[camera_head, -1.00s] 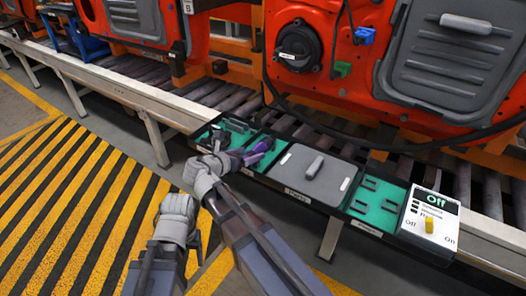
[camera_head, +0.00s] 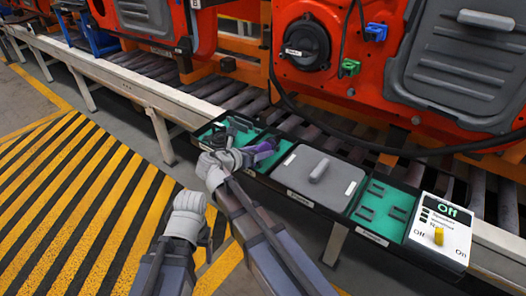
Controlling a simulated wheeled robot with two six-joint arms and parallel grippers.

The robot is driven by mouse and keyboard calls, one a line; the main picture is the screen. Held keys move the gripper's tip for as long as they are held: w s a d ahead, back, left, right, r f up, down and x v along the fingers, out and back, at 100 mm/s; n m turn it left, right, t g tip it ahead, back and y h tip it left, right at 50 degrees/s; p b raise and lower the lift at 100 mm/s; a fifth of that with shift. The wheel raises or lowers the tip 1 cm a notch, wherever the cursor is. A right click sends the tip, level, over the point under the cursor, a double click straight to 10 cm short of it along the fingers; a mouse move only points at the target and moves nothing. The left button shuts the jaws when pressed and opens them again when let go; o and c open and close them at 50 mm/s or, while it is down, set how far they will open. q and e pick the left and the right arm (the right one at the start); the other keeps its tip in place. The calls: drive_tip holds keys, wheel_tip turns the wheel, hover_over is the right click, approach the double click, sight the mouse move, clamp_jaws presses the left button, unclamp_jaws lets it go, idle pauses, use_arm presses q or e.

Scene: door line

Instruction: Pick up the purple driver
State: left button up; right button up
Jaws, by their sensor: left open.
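The purple driver (camera_head: 264,152) lies at the green tool section of the long black tray beside the conveyor. My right gripper (camera_head: 236,157) is at its near left end, over the tray's front edge. It partly covers the driver, and I cannot tell whether its jaws are closed on it. My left gripper (camera_head: 190,203) is open and empty, lower and further left, above the striped floor and apart from the tray.
Dark tools (camera_head: 228,131) lie in the tray's left section. A grey lidded panel with a handle (camera_head: 318,180), a green section with dark slots (camera_head: 384,205) and a white switch box marked Off (camera_head: 440,232) follow rightward. Orange door carriers (camera_head: 350,90) stand behind over the rollers.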

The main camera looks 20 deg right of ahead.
clamp_jaws()
idle(0.3)
idle(0.3)
